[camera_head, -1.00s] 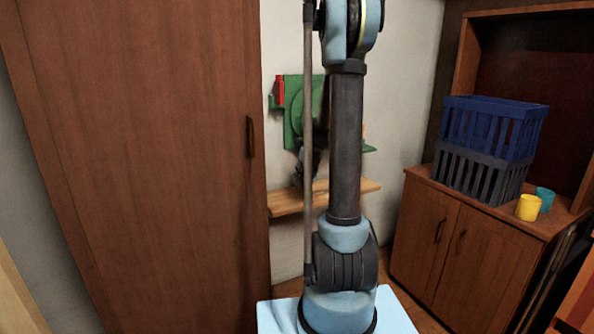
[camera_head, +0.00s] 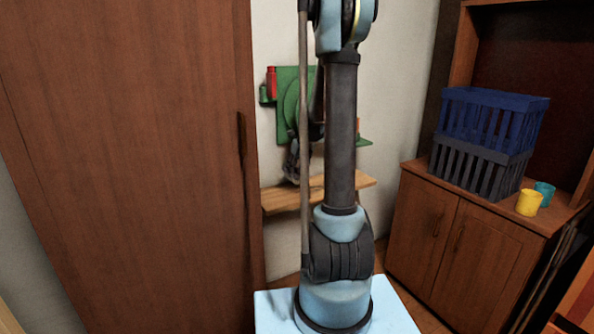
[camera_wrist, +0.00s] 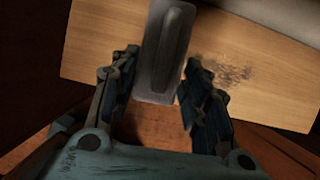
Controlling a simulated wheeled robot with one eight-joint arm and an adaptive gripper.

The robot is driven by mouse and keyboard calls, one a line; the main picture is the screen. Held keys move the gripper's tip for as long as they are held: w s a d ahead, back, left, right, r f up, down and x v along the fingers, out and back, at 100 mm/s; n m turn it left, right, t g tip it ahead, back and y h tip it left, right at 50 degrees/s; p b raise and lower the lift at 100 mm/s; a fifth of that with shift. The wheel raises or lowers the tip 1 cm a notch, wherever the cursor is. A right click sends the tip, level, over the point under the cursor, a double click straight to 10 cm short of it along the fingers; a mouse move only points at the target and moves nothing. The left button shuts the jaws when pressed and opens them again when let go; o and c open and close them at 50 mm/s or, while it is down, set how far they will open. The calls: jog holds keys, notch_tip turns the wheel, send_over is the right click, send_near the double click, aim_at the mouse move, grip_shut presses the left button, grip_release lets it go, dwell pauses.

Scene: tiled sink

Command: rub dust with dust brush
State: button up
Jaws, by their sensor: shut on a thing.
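The dust brush (camera_wrist: 168,45) is a long grey block with a rounded raised back, held between the fingers of my gripper (camera_wrist: 161,62) in the wrist view. The gripper is shut on it. The brush is over the light wooden shelf (camera_wrist: 110,40); I cannot tell whether its underside touches the wood. The dust (camera_wrist: 228,70) is a dark speckled patch on the shelf, just right of the brush and beside the right finger. In the head view the shelf (camera_head: 345,188) is on the wall behind my arm, and my gripper (camera_head: 292,165) shows small and dark above its left part.
A green wall piece (camera_head: 287,120) with a red item (camera_head: 271,81) hangs above the shelf. A tall brown cabinet (camera_head: 130,150) stands close on the left. On the right, a low cabinet (camera_head: 440,220) carries stacked crates (camera_head: 490,125), a yellow cup (camera_head: 529,203) and a teal cup (camera_head: 545,190).

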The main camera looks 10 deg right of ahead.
aim_at(298, 183)
jog(key=shift+f, duration=2.65)
jog(key=shift+s+f, duration=0.1)
jog(key=shift+f, duration=0.85)
jog(key=shift+d, duration=0.1)
jog(key=shift+w+d+r, duration=0.1)
jog(key=shift+w+d, duration=0.2)
jog(key=shift+d, duration=0.6)
jog(key=shift+w+d, duration=0.3)
jog(key=shift+d, duration=0.55)
jog(key=shift+w+d, duration=0.6)
jog(key=shift+d, duration=1.2)
jog(key=shift+w+d, duration=0.55)
jog(key=shift+d, duration=1.25)
jog(key=shift+w+d, duration=0.6)
jog(key=shift+d, duration=1.2)
jog(key=shift+w+d, duration=0.4)
jog(key=shift+d, duration=0.75)
jog(key=shift+w+d, duration=0.35)
jog(key=shift+d, duration=0.75)
jog(key=shift+w+d, duration=0.4)
jog(key=shift+d, duration=0.75)
jog(key=shift+s+a, duration=0.2)
jog(key=shift+a, duration=0.45)
jog(key=shift+s+a, duration=0.25)
jog(key=shift+a, duration=0.35)
jog(key=shift+s+a, duration=0.2)
jog(key=shift+a, duration=0.45)
